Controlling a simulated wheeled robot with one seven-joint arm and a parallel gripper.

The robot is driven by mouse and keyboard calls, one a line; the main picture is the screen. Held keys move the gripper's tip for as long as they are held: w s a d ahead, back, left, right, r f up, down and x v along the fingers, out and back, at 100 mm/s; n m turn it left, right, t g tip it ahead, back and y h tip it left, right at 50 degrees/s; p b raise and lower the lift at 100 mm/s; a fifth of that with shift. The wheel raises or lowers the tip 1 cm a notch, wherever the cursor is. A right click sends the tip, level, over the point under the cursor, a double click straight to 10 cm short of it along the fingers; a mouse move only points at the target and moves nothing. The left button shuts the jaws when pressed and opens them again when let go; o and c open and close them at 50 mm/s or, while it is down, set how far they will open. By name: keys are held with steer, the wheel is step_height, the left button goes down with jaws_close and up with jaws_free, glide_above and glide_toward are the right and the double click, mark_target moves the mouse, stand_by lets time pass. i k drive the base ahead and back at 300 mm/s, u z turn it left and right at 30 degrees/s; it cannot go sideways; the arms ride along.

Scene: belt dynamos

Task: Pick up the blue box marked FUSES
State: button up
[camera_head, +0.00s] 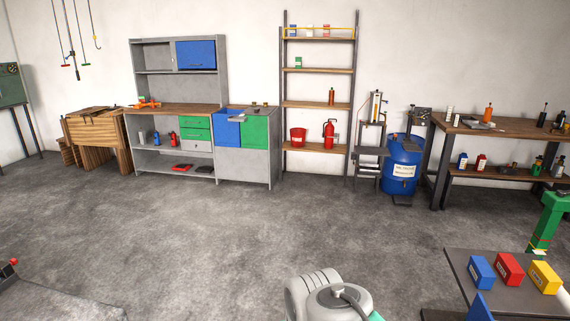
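A blue box (481,272) stands on the dark table (459,266) at the lower right. It has a pale label on its side, too small to read, so I cannot tell whether it says FUSES. A red box (508,269) and a yellow box (545,277) stand to its right in a row. Another blue shape (478,308) shows at the bottom edge in front of the blue box, cut off by the frame. A grey-white part of my arm shows at the bottom middle; my gripper's fingers are not in view.
A green post (548,222) stands behind the table. A workbench (505,126) with bottles is at the right, beside a blue drum (402,165). Shelving (317,104) and a grey cabinet (175,170) line the back wall. The grey floor in the middle is clear.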

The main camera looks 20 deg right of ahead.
mark_target(483, 277)
steer(key=z, duration=1.1)
steer(key=i, duration=1.7)
steer(key=z, duration=0.85)
steer(key=i, duration=0.65)
steer(key=z, duration=0.05)
